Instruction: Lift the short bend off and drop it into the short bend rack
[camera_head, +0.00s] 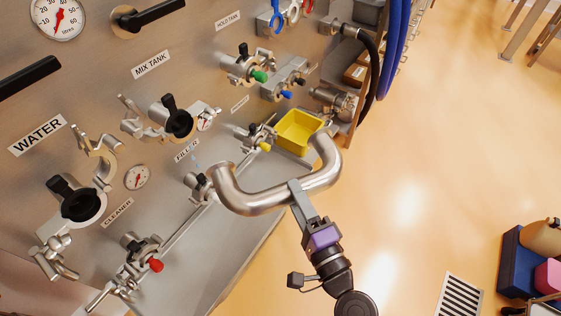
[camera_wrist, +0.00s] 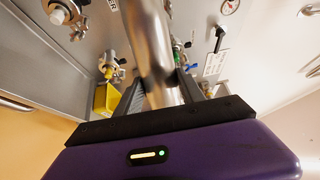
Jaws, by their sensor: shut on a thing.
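The short bend (camera_head: 262,198) is a curved shiny steel pipe with both open ends turned up in the head view. My gripper (camera_head: 297,192) is shut on its middle and holds it in front of the steel panel. In the wrist view the pipe (camera_wrist: 153,50) rises between my gripper's two fingers (camera_wrist: 165,95). The left end of the bend overlaps the fitting by the FILLER label (camera_head: 187,150); I cannot tell whether they touch. I cannot tell which fixture is the short bend rack.
A yellow bin (camera_head: 298,131) is at the panel's right, just behind the bend's right end. Valves with black, red, green and blue handles stick out from the panel. Blue hoses (camera_head: 393,50) hang at the upper right. A floor drain (camera_head: 459,296) and a crate (camera_head: 522,265) are lower right.

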